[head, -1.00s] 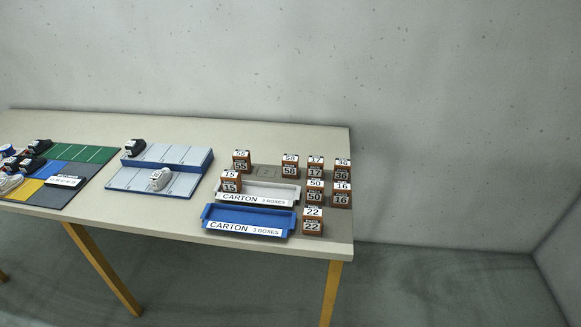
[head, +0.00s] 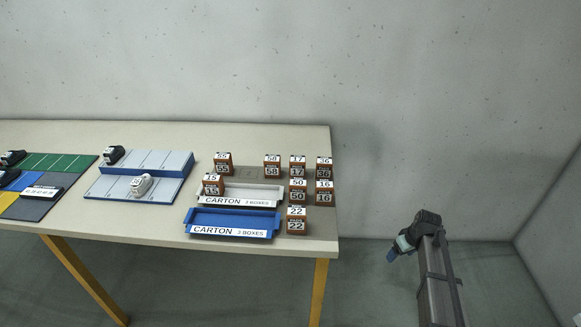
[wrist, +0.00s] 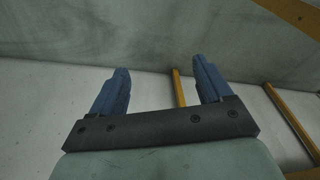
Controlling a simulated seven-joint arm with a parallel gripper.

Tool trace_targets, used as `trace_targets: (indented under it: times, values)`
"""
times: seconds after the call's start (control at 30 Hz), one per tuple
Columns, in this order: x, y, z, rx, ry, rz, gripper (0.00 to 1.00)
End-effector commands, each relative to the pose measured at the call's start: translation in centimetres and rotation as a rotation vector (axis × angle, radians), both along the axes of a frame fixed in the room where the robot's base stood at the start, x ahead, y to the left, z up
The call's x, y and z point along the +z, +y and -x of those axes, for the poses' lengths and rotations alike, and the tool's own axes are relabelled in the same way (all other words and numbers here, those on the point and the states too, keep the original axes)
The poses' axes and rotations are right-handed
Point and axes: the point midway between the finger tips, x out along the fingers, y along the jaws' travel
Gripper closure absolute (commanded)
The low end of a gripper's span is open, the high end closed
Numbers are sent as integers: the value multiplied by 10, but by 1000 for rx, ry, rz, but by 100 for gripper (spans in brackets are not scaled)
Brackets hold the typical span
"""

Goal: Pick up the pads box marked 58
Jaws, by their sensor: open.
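The pads box marked 58 (head: 272,166) is a small brown box with white number labels. It stands upright in the back row at the right part of the table, between the box marked 55 (head: 223,164) and the box marked 17 (head: 297,167). My gripper (head: 391,255) is off the table's right end, low and well apart from the boxes. In the wrist view my gripper (wrist: 160,90) has its two blue fingers spread, with nothing between them. The wrist view shows no boxes, only the floor, wall and yellow legs.
Other boxes marked 36 (head: 324,168), 50 (head: 298,189), 16 (head: 324,193), 22 (head: 296,220) and 15 (head: 213,184) stand around it. A white carton tray (head: 270,189) and a blue carton tray (head: 235,214) lie in front.

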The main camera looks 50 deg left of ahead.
Motion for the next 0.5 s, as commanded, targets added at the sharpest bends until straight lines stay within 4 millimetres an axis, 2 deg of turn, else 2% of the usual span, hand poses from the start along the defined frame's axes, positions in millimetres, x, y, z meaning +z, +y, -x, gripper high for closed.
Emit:
trace_targets:
  times: [0.03,0.2,0.37,0.5]
  values:
    - [21,28,-9,45,-28,-20,21]
    - [89,105,-19,190,-110,-78,21]
    - [158,176,-18,326,-189,-133,21]
    - [224,236,-7,444,-259,-184,21]
